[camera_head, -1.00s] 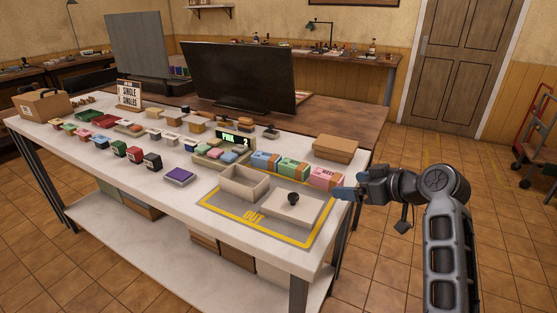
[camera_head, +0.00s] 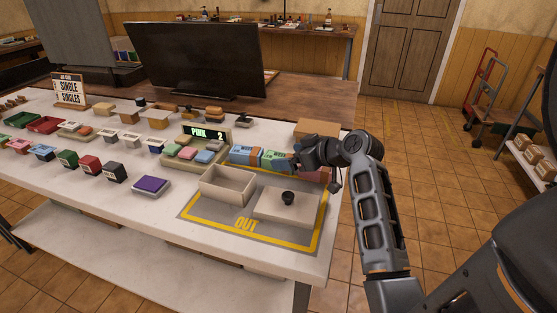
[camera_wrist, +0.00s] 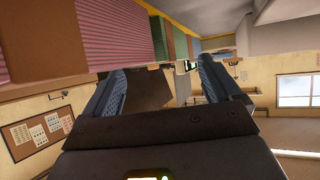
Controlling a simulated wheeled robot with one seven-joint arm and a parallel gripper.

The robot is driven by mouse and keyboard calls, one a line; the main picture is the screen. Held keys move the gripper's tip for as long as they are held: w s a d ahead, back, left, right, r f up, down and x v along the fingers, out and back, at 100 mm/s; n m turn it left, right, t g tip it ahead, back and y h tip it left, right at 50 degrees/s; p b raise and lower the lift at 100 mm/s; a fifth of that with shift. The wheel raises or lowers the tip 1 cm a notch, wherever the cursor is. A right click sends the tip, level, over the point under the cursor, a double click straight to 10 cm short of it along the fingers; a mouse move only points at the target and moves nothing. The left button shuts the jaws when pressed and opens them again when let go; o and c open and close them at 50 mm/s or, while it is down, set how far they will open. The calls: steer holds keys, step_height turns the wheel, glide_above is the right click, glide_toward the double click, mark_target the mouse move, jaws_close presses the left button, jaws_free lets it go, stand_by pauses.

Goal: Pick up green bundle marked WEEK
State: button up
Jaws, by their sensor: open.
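The green bundle (camera_head: 272,155) lies on the white table between a blue bundle (camera_head: 243,154) and a pink bundle (camera_head: 320,175). Its lettering is too small to read now, and my gripper partly covers its right side. My gripper (camera_head: 297,163) is at the green bundle's right end, over the pink bundle and hiding much of it. In the wrist view my gripper (camera_wrist: 160,68) has its two blue fingers apart with nothing held between them. There the pink bundle (camera_wrist: 75,35) is large and near at the upper left, and the green bundle (camera_wrist: 181,43) is farther off.
An open beige box (camera_head: 227,187) and a lid with a black knob (camera_head: 286,205) stand on the OUT mat (camera_head: 190,212) in front. A cardboard box (camera_head: 317,129) is behind my gripper. A display (camera_head: 205,132) reading PINK 2 stands left of the bundles.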

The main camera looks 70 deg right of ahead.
steer(key=shift+x, duration=1.1)
steer(key=c, duration=1.3)
steer(key=shift+r, duration=0.1)
steer(key=shift+c, duration=0.2)
